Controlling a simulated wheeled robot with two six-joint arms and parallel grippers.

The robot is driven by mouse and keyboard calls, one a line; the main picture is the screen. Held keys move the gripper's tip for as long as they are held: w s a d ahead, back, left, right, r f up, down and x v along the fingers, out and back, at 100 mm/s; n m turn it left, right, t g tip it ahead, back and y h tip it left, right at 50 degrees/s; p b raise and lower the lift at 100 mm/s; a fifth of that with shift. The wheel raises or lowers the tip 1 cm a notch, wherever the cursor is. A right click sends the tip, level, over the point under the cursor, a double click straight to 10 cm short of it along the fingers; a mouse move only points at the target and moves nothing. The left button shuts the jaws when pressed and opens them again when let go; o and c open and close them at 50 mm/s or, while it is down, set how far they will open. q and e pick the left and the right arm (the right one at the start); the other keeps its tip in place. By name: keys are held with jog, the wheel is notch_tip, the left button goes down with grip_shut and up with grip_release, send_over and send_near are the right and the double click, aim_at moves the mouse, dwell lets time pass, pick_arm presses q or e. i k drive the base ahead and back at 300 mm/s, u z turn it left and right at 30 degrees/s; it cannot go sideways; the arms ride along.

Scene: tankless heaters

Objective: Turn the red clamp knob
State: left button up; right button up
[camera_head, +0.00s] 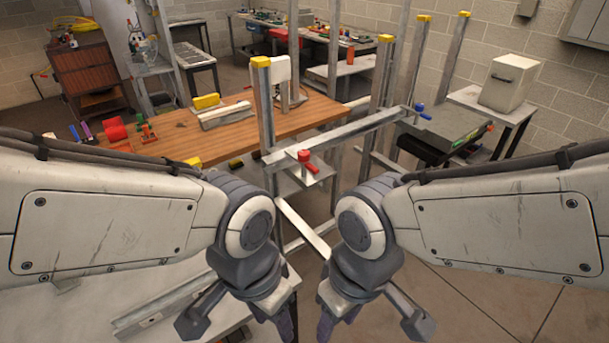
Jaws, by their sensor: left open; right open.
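A red clamp knob (305,157) with a short handle sits on a small metal plate on the grey metal frame (335,135), near the middle of the head view. My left gripper (235,330) is at the bottom, left of centre, below and nearer than the knob. It is open and holds nothing that I can see. My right gripper (370,330) is at the bottom, right of centre, also below and nearer than the knob. It is open and looks empty. Both grippers are apart from the knob, and their lower tips run to the picture's bottom edge.
A wooden workbench (180,135) with a red object (115,129) and small tools stands behind on the left. Upright metal posts with yellow caps (260,62) rise around the frame. A blue knob (420,107) is at the frame's right end. Open floor (480,290) lies at lower right.

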aim_at(303, 155)
jog(key=k, duration=0.4)
jog(key=u, duration=2.05)
jog(key=i, duration=1.05)
jog(key=z, duration=2.1)
